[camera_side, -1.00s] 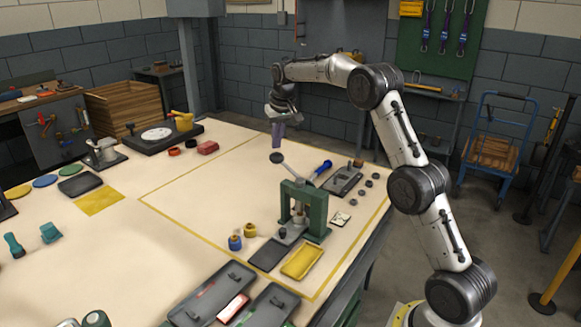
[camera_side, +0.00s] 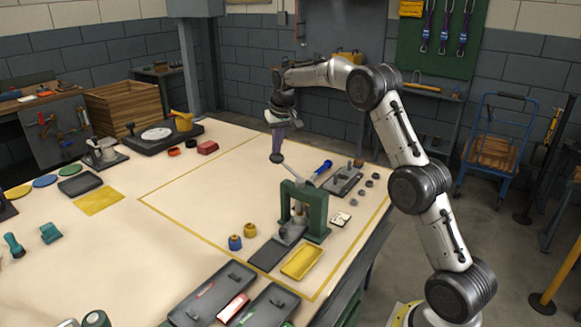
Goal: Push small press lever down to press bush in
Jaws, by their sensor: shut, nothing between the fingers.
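A small green press (camera_side: 316,212) stands near the table's right edge. Its lever (camera_side: 290,182) rises from the top toward the upper left and ends in a dark round knob (camera_side: 276,158). My gripper (camera_side: 277,151) is shut and empty, pointing down with its fingertips at the knob from above; they appear to touch it. A small brass-coloured part, perhaps the bush (camera_side: 298,208), shows between the press uprights. How deep it sits is too small to tell.
Two blue and yellow small parts (camera_side: 235,242) stand left of the press. A yellow tray (camera_side: 302,262) and dark trays (camera_side: 212,290) lie in front. A blue-handled tool (camera_side: 322,167) and a grey fixture (camera_side: 343,181) lie behind.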

